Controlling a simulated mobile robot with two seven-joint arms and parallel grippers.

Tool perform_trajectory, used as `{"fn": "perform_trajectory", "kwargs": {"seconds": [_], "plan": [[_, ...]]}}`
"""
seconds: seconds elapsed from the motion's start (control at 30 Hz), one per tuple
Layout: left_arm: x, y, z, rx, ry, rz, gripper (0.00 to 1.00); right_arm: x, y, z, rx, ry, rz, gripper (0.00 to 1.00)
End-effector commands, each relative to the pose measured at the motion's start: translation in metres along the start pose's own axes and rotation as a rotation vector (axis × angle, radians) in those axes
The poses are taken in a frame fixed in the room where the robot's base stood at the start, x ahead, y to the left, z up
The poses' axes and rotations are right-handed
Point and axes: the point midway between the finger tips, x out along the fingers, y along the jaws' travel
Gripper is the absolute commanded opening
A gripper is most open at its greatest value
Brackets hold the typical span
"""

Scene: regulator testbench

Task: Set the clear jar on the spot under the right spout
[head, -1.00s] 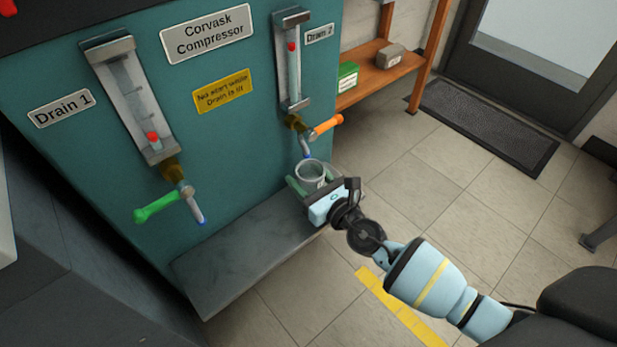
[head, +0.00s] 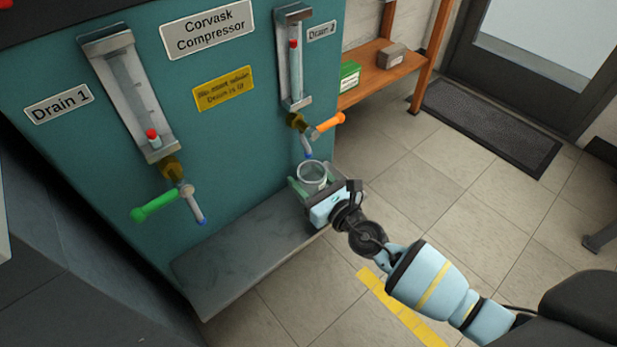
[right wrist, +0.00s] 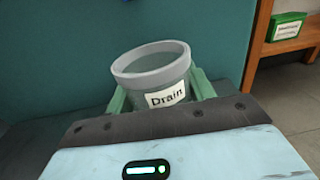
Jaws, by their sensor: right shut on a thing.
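The clear jar (head: 311,172) has a pale rim and a white "Drain" label, which reads in the right wrist view (right wrist: 166,97). My right gripper (head: 308,188) is shut on the jar, with a green finger on each side (right wrist: 160,92). The jar is upright, close under the right spout (head: 307,152) with the orange handle, at the right end of the grey shelf (head: 235,262). I cannot tell whether the jar's base touches the shelf; the gripper hides it. My left gripper is not in view.
The left spout (head: 201,217) with a green handle (head: 155,207) hangs over the shelf's left part, which is bare. The teal compressor panel (head: 235,135) stands right behind the jar. An orange rack (head: 385,75) holding boxes is at the back right.

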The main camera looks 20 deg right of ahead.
Motion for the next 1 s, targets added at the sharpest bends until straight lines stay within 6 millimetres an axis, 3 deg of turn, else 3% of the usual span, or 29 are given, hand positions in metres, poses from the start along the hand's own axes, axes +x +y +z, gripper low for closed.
{"fn": "perform_trajectory", "kwargs": {"seconds": [0.03, 0.07, 0.23, 0.57, 1.0], "plan": [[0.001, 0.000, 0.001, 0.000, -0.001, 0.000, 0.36, 0.000, 0.000, -0.001, 0.000, -0.001, 0.000, 0.29], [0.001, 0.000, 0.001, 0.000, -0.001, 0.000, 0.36, 0.000, 0.000, 0.000, 0.000, -0.001, 0.000, 0.56], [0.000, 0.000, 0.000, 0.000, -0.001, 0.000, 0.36, 0.000, 0.000, 0.000, 0.000, -0.001, 0.000, 0.78], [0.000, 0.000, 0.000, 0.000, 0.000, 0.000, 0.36, -0.003, 0.000, -0.001, -0.001, 0.001, 0.000, 0.79], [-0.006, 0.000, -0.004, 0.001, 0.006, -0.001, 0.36, -0.064, 0.000, -0.001, -0.001, 0.001, 0.001, 0.79]]}}
